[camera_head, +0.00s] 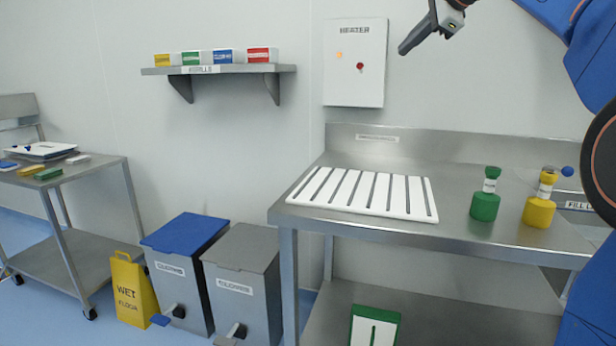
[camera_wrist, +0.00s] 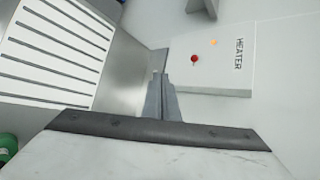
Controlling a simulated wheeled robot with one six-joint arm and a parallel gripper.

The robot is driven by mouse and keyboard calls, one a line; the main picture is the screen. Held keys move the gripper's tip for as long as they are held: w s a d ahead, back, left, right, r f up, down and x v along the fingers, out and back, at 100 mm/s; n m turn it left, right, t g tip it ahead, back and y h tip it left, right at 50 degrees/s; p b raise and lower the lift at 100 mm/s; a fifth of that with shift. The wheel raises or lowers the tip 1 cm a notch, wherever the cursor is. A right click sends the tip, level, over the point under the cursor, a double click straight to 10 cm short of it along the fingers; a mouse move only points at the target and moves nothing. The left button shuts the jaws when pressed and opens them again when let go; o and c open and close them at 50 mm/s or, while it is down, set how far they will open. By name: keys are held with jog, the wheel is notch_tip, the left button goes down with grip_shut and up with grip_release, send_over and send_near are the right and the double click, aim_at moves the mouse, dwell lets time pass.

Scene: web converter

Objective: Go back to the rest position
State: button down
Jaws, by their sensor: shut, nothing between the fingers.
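My gripper (camera_head: 418,38) is in the air at the upper middle right of the head view, in front of the wall and to the right of the heater box. Its dark fingers are shut and empty. In the wrist view the closed fingers (camera_wrist: 160,98) point toward the steel bench and wall. The white heater box (camera_head: 354,62) hangs on the wall, with an orange light and a red knob; it also shows in the wrist view (camera_wrist: 208,68). My arm comes in from the right edge.
The steel bench (camera_head: 450,226) carries a white slotted board (camera_head: 362,194), a green bottle (camera_head: 485,204) and a yellow bottle (camera_head: 539,210). A wall shelf (camera_head: 220,69) holds several small boxes. Two bins (camera_head: 186,226) (camera_head: 243,240), a yellow wet-floor sign (camera_head: 133,288) and a cart (camera_head: 75,180) stand left.

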jog(key=s+d+f+n+g+h, duration=0.1)
jog(key=s+f+n, duration=0.4)
jog(key=s+f, duration=0.9)
jog(key=s+d+f+n+g+h, duration=0.1)
jog(key=s+f+n, duration=0.5)
jog(key=s+f, duration=0.9)
jog(key=s+d+f+n+g+h, duration=0.1)
jog(key=s+f+n+g+h, duration=0.2)
jog(key=s+f, duration=1.1)
notch_tip(320, 180, down, 10)
jog(key=n, duration=0.3)
jog(key=shift+s+d, duration=0.35)
